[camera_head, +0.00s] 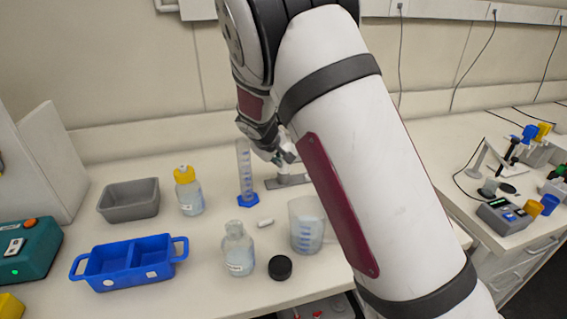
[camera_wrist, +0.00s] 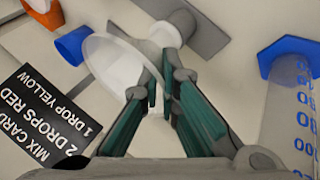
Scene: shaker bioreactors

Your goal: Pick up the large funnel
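In the wrist view a large translucent whitish funnel (camera_wrist: 115,65) shows its wide round rim, tilted, just beyond and left of my fingertips. My gripper (camera_wrist: 162,92) has teal fingers with their tips close together at the right end of this rim. A narrow pale gap shows between the tips. I cannot tell whether the rim is clasped between them or only lies behind them. In the head view my gripper (camera_head: 284,154) is low over the bench, beside the graduated cylinder (camera_head: 245,172). My arm hides much of that area, and I cannot make out the funnel there.
The blue-footed cylinder also stands at right in the wrist view (camera_wrist: 290,95). A grey plate (camera_wrist: 208,30) lies beyond the fingers, a black mix card (camera_wrist: 45,115) at left. Bottles (camera_head: 238,250), a beaker (camera_head: 306,225) and a blue tray (camera_head: 128,263) stand in front.

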